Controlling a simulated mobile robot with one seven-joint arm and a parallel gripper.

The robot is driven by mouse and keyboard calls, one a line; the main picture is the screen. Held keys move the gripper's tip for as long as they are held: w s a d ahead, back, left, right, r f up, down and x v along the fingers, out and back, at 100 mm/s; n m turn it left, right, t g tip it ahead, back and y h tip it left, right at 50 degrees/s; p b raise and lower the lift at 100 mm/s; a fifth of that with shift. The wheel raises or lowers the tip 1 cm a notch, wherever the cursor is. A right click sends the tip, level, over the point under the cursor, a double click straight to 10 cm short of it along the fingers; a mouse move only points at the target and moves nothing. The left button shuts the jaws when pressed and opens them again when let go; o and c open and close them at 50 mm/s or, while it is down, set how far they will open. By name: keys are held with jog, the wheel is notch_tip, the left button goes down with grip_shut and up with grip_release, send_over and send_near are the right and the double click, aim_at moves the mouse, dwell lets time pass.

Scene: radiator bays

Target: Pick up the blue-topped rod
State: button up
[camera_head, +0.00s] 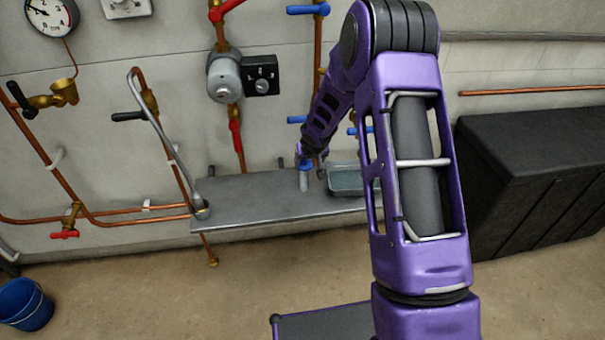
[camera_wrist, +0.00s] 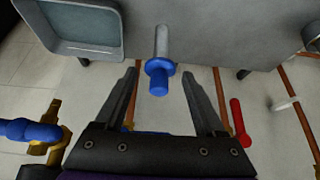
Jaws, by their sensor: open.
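The blue-topped rod (camera_head: 304,180) is a pale grey rod with a blue collar and cap. It stands upright on the grey metal shelf (camera_head: 250,200), just left of a grey tray. In the wrist view the rod (camera_wrist: 159,74) points its blue end towards me. My gripper (camera_wrist: 158,85) is open and empty, with one finger on each side of the blue top in the picture. I see a gap on both sides. How deep the top sits between the fingers I cannot tell. In the head view my gripper (camera_head: 312,159) is small and partly hidden at the rod.
The tray (camera_head: 346,181) is close to the rod, partly behind my arm. A tall bent lever (camera_head: 202,210) stands at the shelf's left end. Copper pipes with blue and red valve handles (camera_head: 236,135) run along the wall behind. A black cabinet (camera_head: 530,180) stands right.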

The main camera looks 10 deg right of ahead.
aim_at(304, 173)
jog(key=x, duration=1.3)
jog(key=shift+a+b, duration=0.15)
jog(key=shift+b, duration=0.15)
jog(key=shift+s, duration=0.1)
grip_shut()
